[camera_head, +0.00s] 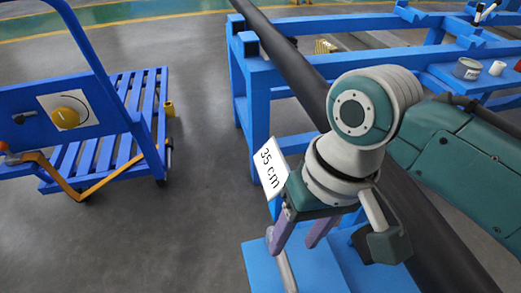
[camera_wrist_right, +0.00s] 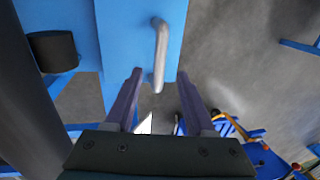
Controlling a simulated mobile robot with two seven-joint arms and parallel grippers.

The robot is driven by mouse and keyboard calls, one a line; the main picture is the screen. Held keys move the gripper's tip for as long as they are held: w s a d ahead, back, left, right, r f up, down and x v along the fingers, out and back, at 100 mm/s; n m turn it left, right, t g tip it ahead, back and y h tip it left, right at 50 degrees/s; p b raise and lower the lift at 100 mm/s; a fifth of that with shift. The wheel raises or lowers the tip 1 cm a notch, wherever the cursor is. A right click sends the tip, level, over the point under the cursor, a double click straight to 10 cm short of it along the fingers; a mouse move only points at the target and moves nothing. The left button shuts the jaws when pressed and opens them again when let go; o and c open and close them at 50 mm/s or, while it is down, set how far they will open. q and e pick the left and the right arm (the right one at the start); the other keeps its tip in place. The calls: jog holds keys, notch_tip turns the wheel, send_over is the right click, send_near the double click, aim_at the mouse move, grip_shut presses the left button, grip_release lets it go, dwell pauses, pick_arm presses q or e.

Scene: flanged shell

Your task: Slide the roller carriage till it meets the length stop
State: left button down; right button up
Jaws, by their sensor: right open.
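The roller carriage shows as a blue plate (camera_head: 318,268) at the bottom of the head view. It also fills the top of the wrist view (camera_wrist_right: 120,30), with a grey bar handle (camera_wrist_right: 161,45) and a black roller (camera_wrist_right: 52,50). The handle also shows in the head view (camera_head: 285,270). My right gripper (camera_head: 293,247) is open over the carriage, purple fingers pointing down. In the wrist view its fingertips (camera_wrist_right: 160,75) are spread to either side of the handle's near end; I cannot tell whether they touch it. A white "35 cm" sign (camera_head: 270,167) stands behind the gripper. I cannot make out the length stop.
A long dark pipe (camera_head: 285,60) runs diagonally behind my right arm, along a blue frame (camera_head: 330,72). A blue slatted cart (camera_head: 110,105) stands at left, and a tape roll (camera_head: 467,68) lies on a blue shelf. The grey floor between cart and frame is clear.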

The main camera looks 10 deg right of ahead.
aim_at(285, 260)
jog(key=f+b, duration=0.1)
jog(key=f, duration=0.1)
jog(key=a+f+b, duration=0.1)
jog(key=f, duration=0.2)
jog(key=shift+f, duration=0.2)
grip_shut()
dwell(1.2)
